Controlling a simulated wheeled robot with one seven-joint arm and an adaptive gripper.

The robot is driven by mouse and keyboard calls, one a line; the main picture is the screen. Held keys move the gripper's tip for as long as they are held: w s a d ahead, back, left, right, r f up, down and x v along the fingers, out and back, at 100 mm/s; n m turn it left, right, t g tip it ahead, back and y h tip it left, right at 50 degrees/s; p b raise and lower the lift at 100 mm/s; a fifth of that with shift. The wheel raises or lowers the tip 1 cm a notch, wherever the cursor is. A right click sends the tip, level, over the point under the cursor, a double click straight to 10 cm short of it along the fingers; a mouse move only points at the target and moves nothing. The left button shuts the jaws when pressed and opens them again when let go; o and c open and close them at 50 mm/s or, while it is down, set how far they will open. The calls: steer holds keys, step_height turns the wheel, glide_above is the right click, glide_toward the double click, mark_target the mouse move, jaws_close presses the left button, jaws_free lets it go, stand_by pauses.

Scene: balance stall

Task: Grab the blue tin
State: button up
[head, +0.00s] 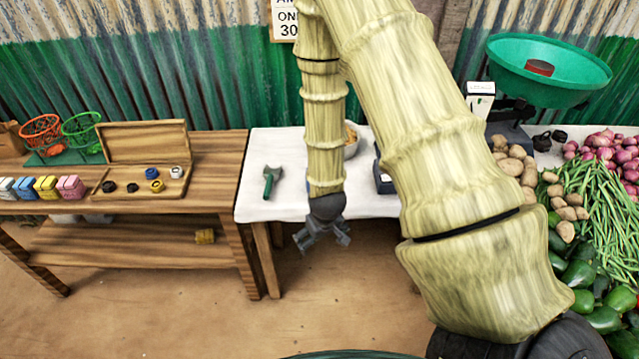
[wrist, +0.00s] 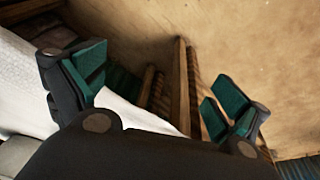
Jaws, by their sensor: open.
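A small round blue piece (head: 151,173), which may be the blue tin, sits in the open wooden box (head: 118,194) on the left table; it is too small to tell for sure. My gripper (head: 323,240) is open and empty, pointing down by the front edge of the white-covered table, well to the right of the box. In the wrist view, my gripper's green-padded fingers (wrist: 155,92) are spread apart, with only table edge, wooden legs and floor between and beyond them. The blue piece is not in the wrist view.
Small black, yellow and white pieces share the wooden box. Coloured packs (head: 45,187) stand left of it, with wire baskets (head: 82,130) behind. A green-handled tool (head: 271,182) lies on the white cloth (head: 252,207). Vegetables (head: 590,190) fill the right. My arm hides part of the middle table.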

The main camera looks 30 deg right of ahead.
steer(key=w+d+r+t, duration=0.1)
steer(key=w+d+r, duration=0.3)
steer(key=w+r, duration=0.3)
steer(key=w+d+r+t, duration=0.1)
steer(key=w+d+r, duration=0.35)
steer(key=r, duration=0.35)
steer(key=shift+m, duration=0.3)
steer(key=shift+w+a+x, duration=0.1)
steer(key=shift+x, duration=1.2)
steer(key=shift+w+a+x, duration=0.1)
steer(key=shift+x, duration=1.25)
steer(key=shift+d+p+x, duration=0.1)
steer(key=shift+p+x, duration=0.15)
steer(key=shift+x, duration=0.6)
steer(key=shift+d+p+x, duration=0.15)
steer(key=shift+p+x, duration=0.1)
steer(key=shift+x, duration=1.4)
steer(key=c, duration=1.2)
